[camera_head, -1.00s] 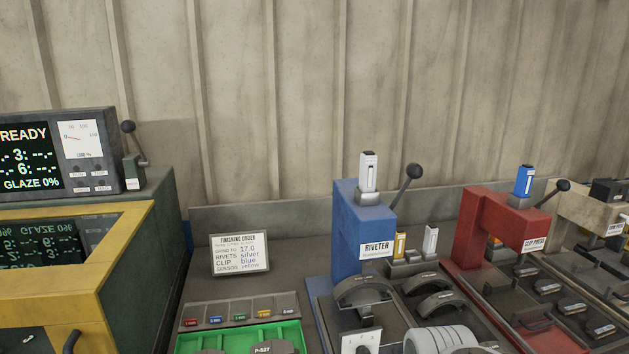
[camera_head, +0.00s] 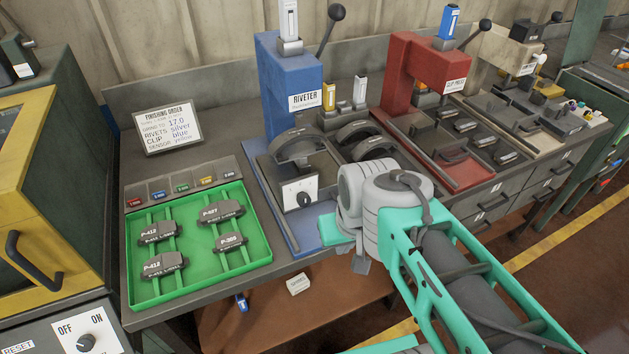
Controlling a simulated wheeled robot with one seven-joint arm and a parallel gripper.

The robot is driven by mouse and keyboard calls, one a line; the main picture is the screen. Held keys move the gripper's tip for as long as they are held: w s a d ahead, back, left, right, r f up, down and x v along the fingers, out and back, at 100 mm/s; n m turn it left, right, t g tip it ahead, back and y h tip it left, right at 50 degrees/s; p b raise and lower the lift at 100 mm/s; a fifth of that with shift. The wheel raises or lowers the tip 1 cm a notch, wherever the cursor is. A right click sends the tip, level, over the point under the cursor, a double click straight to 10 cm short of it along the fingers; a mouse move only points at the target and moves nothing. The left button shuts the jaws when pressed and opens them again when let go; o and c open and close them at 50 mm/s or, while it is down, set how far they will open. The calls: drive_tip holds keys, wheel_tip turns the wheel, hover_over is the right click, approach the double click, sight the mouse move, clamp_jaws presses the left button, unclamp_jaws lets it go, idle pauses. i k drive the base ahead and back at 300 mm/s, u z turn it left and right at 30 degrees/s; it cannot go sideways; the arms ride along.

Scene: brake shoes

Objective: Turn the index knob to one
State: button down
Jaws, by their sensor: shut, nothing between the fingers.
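The index knob (camera_head: 303,199) is a small black knob on a white dial plate at the front of the blue riveter (camera_head: 290,85). The dial marks are too small to read. My gripper (camera_head: 361,264) is to the right of the knob and lower in the picture, beyond the riveter base's front edge. It is apart from the knob, shut and empty, and partly hidden by my grey wrist.
A green tray (camera_head: 133,262) with several brake pads lies left of the riveter. Curved brake shoes (camera_head: 300,146) sit behind the knob. A red clip press (camera_head: 400,75) stands to the right. A finishing order card (camera_head: 167,130) stands behind the tray.

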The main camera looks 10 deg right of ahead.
sight(304, 199)
drive_tip(key=k, duration=1.25)
drive_tip(key=u, duration=0.3)
drive_tip(key=i, duration=0.65)
drive_tip(key=u, duration=0.65)
drive_tip(key=i, duration=0.5)
